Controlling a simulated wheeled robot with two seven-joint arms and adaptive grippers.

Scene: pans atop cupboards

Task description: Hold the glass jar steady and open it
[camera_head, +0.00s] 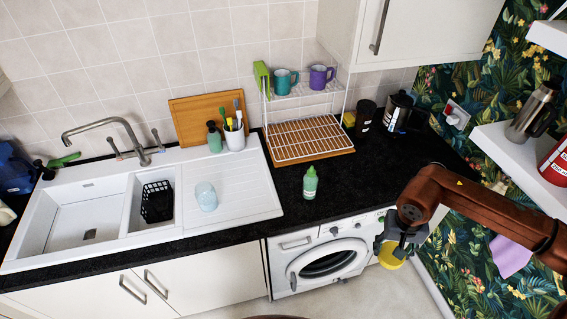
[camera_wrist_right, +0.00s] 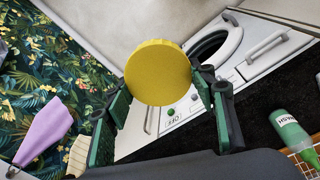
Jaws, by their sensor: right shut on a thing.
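A pale blue translucent glass jar (camera_head: 206,196) stands on the white drainboard, to the right of the small sink bowl. No lid is visible on it. My right gripper (camera_head: 394,248) hangs in front of the washing machine, out past the counter's front edge. It is shut on a round yellow lid (camera_head: 391,257). In the right wrist view the lid (camera_wrist_right: 158,72) shows as a flat yellow disc between the green-padded fingers. What lies under the lid is hidden there. My left gripper is not in view.
A green bottle (camera_head: 310,183) stands near the counter's front edge, between jar and right gripper. A wire rack (camera_head: 305,137) with mugs above, a kettle (camera_head: 397,110) and a cutlery cup (camera_head: 235,137) stand behind. Shelves (camera_head: 520,150) are at right. The black counter (camera_head: 350,178) has free room.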

